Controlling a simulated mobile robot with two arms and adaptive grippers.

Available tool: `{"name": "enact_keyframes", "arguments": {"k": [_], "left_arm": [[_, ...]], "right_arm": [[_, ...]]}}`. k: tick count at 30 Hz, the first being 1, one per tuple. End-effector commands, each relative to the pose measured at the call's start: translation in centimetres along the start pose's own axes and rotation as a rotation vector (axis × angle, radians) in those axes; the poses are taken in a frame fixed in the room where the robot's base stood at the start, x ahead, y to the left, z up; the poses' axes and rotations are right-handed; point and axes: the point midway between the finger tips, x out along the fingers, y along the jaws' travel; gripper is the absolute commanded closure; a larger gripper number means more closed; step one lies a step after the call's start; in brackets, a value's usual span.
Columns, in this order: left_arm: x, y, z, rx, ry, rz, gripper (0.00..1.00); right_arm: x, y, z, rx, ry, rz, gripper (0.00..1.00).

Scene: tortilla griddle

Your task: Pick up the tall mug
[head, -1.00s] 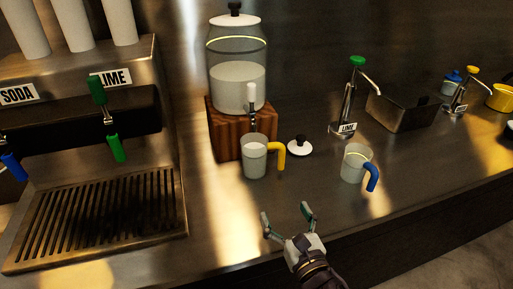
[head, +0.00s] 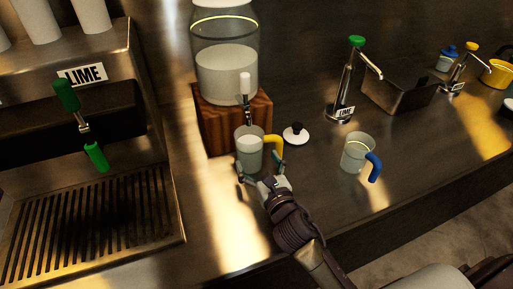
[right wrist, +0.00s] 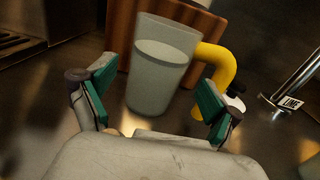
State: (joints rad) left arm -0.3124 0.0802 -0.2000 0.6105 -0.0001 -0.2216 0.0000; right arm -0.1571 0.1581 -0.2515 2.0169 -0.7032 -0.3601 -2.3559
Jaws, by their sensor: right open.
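The tall mug (head: 249,148) is clear with a yellow handle and whitish contents. It stands upright in front of the dispenser's wooden base. My right gripper (head: 262,172) is open at the near side of this mug. In the right wrist view the mug (right wrist: 158,75) stands just beyond and between the spread green-padded fingers (right wrist: 152,105), with its yellow handle (right wrist: 221,66) to the right, by the right finger. A second, shorter-looking clear mug (head: 355,153) with a blue handle stands to the right. My left gripper is not in view.
A glass dispenser (head: 225,70) on a wooden block (head: 220,125) stands behind the tall mug. A white lid (head: 295,134) lies to its right. A lime pump (head: 345,90) and a metal bin (head: 400,98) are farther right. A drip tray (head: 160,215) is at left.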

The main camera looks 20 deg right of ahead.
Motion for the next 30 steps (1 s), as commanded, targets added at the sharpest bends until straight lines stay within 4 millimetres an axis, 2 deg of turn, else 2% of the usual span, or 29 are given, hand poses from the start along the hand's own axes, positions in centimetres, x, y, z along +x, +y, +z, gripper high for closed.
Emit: {"name": "enact_keyframes", "arguments": {"k": [7,12,20,23,30], "left_arm": [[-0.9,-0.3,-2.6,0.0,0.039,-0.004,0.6],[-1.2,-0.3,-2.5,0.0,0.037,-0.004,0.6],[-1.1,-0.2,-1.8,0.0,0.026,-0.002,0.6],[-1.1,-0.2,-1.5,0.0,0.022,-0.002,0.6],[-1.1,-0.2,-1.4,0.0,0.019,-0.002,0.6]], "right_arm": [[3.0,0.0,0.0,0.003,0.0,-0.003,0.1],[5.0,0.1,-0.2,0.0,0.0,-0.001,0.1],[5.3,0.1,-0.3,0.0,0.0,0.0,0.1],[5.3,0.1,-0.3,0.0,0.0,0.0,0.23],[5.3,0.1,-0.3,0.0,0.001,0.0,0.63]]}}
